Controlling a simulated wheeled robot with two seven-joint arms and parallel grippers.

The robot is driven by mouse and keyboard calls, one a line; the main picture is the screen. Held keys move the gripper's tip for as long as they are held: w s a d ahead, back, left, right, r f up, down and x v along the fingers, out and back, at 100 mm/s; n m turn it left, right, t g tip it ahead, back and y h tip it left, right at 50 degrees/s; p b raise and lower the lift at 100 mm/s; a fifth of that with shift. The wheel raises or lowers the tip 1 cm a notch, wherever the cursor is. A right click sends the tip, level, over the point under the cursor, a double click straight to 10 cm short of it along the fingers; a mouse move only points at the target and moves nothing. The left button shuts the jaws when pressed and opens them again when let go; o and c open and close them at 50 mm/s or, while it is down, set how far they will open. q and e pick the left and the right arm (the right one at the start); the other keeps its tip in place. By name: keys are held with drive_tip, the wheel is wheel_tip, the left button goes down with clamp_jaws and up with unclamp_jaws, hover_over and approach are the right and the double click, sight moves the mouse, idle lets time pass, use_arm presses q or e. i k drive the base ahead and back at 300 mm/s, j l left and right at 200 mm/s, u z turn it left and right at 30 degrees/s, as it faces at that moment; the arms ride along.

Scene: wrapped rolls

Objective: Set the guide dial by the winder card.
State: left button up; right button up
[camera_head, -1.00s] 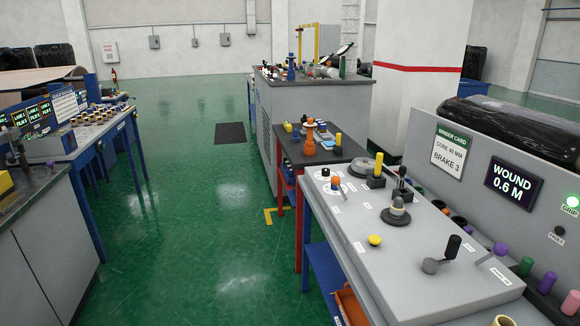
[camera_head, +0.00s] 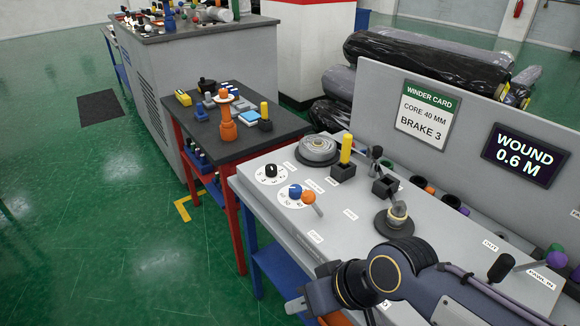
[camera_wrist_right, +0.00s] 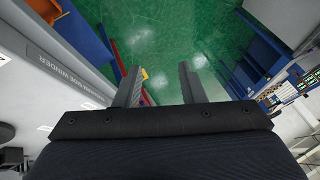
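The winder card (camera_head: 427,115) is on the upright grey panel and reads "CORE 40 MM" and "BRAKE 3". On the grey console top (camera_head: 345,222) are two round white dials. One has a black knob (camera_head: 271,170); the other, nearer, has a blue knob (camera_head: 295,190) and numbers including 40 and 50. The small labels are too blurred to tell which is the guide dial. An orange-ended lever (camera_head: 308,197) stands beside the blue knob. My right gripper (camera_head: 296,306) is low at the console's near edge, apart from the dials. The right wrist view shows its fingers (camera_wrist_right: 157,85) spread and empty. My left gripper is out of view.
A "WOUND 0.6 M" display (camera_head: 525,155) is right of the card. A yellow-handled post (camera_head: 346,148), a grey round disc (camera_head: 318,149) and black levers stand on the console. A dark side table (camera_head: 255,140) with an orange spindle adjoins it. Green floor is clear at left.

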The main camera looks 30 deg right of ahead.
sight(295, 190)
drive_tip(key=i+j+z, duration=0.15)
drive_tip(key=i+z, duration=0.3)
drive_tip(key=i+j+z, duration=0.3)
drive_tip(key=i+z, duration=0.15)
drive_tip(key=i+j+z, duration=0.65)
drive_tip(key=j+z, duration=0.25)
drive_tip(key=j, duration=0.05)
